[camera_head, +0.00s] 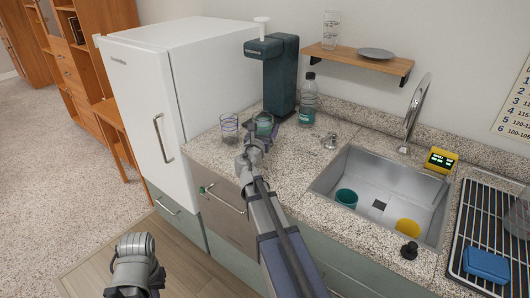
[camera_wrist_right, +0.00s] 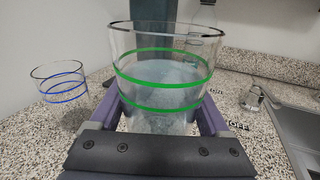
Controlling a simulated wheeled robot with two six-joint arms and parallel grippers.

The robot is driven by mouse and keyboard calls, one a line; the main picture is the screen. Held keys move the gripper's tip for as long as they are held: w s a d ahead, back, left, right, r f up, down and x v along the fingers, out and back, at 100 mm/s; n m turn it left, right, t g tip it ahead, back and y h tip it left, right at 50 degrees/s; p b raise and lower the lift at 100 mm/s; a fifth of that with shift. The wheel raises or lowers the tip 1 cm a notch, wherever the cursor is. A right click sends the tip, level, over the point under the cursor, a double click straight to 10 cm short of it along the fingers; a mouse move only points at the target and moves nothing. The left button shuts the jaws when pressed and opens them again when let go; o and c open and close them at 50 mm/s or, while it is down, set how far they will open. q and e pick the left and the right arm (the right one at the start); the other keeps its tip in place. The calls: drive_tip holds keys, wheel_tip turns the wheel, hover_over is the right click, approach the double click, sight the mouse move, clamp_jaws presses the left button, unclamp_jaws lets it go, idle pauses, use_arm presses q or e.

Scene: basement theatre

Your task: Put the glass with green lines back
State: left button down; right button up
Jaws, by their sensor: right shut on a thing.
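The glass with green lines (camera_head: 263,124) is upright at the counter in front of the dark green drink machine. In the right wrist view the glass (camera_wrist_right: 160,75) fills the middle, with two green bands, a dark rim and a pale bluish look inside. My right gripper (camera_head: 257,141) is shut on it, with a purple finger on each side. I cannot tell whether its base touches the counter. My left gripper (camera_head: 135,291) is low at the left, over the floor, its fingertips cut off by the frame edge.
A glass with blue lines (camera_head: 229,129) stands just left; a clear bottle (camera_head: 308,99) stands behind right. A wall shelf (camera_head: 350,58) holds a clear glass (camera_head: 331,30) and a plate (camera_head: 376,53). The sink (camera_head: 375,185) holds a teal cup (camera_head: 346,197) and a yellow one (camera_head: 407,228).

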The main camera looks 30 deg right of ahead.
drive_tip(key=shift+f+b, duration=3.1)
drive_tip(key=shift+f, duration=0.55)
drive_tip(key=shift+r, duration=0.1)
drive_tip(key=o, duration=1.5)
drive_tip(key=shift+s+r, duration=0.1)
drive_tip(key=v, duration=1.2)
